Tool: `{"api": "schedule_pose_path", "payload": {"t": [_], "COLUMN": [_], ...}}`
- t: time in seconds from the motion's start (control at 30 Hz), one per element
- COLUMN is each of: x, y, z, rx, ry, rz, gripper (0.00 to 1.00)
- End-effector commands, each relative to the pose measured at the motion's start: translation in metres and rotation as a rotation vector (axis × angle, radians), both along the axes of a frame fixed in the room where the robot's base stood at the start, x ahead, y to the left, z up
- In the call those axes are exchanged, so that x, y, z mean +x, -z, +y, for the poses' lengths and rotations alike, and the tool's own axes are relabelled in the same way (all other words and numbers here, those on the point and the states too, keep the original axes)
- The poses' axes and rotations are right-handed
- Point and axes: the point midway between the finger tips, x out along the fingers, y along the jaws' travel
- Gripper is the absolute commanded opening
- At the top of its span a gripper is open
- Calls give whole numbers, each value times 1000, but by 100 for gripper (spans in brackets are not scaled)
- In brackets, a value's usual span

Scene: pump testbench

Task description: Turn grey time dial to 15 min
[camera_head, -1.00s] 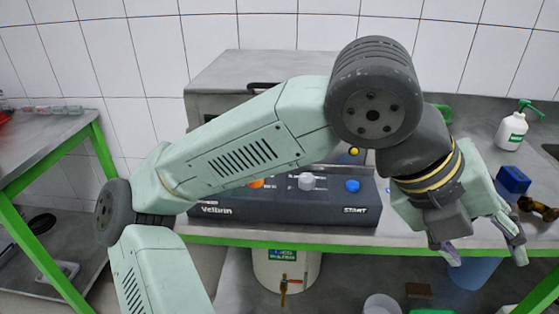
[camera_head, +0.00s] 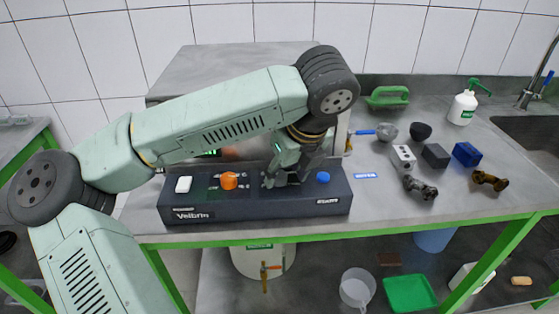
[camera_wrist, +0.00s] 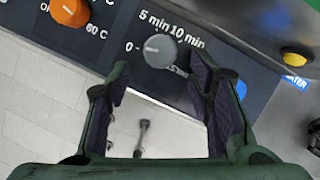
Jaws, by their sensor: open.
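The grey time dial (camera_wrist: 160,51) is on the dark control panel (camera_head: 262,204). In the wrist view its light pointer mark faces left, towards the 0 label. The labels 5 min and 10 min show above it, and a label at its lower right is partly hidden. My gripper (camera_wrist: 158,72) is open, with one finger on either side of the dial's lower part in the picture; I cannot tell if they touch it. In the head view my gripper (camera_head: 284,180) is over the panel and hides the dial.
An orange dial (camera_head: 229,181) and a white switch (camera_head: 183,185) are left of my gripper; a blue button (camera_head: 323,178) is close on its right. Bowls, blocks and a bottle (camera_head: 463,107) stand on the right of the bench.

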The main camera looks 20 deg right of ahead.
Motion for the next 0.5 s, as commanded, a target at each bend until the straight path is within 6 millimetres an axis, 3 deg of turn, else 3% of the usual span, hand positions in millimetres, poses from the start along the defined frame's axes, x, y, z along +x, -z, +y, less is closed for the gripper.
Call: {"api": "schedule_pose_path", "payload": {"t": [0.13, 0.5], "x": [22, 24], "y": [-2, 12], "z": [4, 4], "rx": [-1, 0], "ry": [-1, 1], "rz": [2, -1], "gripper": [48, 48]}}
